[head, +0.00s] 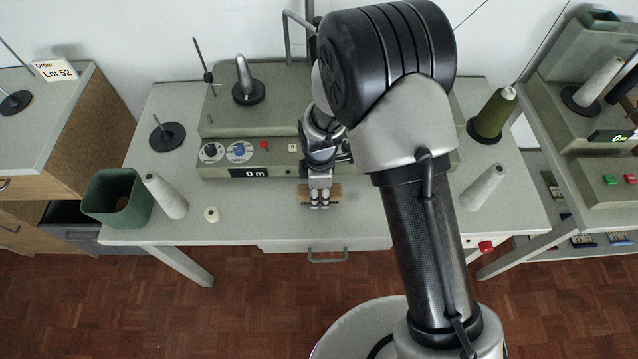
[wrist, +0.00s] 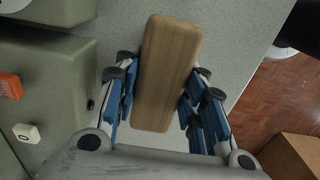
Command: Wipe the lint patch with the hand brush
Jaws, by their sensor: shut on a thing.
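The hand brush is a plain wooden block; its ends (head: 336,193) show on both sides of my gripper (head: 320,196) in the head view. In the wrist view the brush (wrist: 168,70) lies lengthwise between the blue-linked fingers of my gripper (wrist: 164,88), which is shut on its two long sides. The brush is over the front part of the grey table (head: 270,228), just in front of the green machine. I cannot tell whether its underside touches the table; bristles are hidden. I cannot make out a lint patch in either view.
The green machine (head: 222,172) with dials and a display stands behind the brush. To the left are a small cream spool (head: 211,214), a white cone (head: 165,196) and a green bin (head: 118,198). Another white cone (head: 482,187) lies right. The front table strip is mostly clear.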

